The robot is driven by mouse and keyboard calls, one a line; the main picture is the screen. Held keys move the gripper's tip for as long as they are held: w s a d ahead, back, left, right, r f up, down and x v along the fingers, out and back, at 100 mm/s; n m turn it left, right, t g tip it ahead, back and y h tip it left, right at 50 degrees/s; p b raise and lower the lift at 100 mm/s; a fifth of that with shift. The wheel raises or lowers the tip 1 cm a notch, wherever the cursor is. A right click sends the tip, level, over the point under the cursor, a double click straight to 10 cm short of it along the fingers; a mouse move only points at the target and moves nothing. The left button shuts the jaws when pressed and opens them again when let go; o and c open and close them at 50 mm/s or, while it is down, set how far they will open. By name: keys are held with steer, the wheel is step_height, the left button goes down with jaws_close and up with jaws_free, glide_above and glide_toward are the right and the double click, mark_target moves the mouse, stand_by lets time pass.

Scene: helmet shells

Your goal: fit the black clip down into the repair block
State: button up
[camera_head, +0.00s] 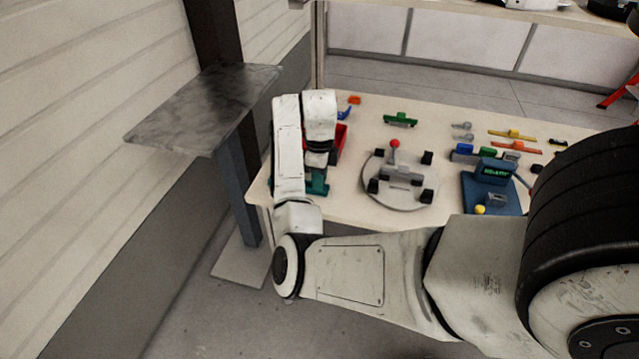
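My gripper (317,161) points down at the left end of the table, seen from behind. It is just above a teal block (319,187), which may be the repair block; I cannot tell for sure. The wrist and arm hide the fingertips, so I cannot see whether they hold anything. No black clip can be made out clearly. A small dark piece (557,142) lies at the table's right side, but it is too small to identify.
A red bin (340,140) stands beside my gripper. A round grey fixture (399,190) with black clamps and a red-knobbed lever sits mid-table. A blue station (490,187) with a lit display stands to its right. Several coloured parts lie behind. A grey shelf (203,107) juts out at left.

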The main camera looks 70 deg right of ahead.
jaws_close()
steer(key=shift+r, duration=0.1)
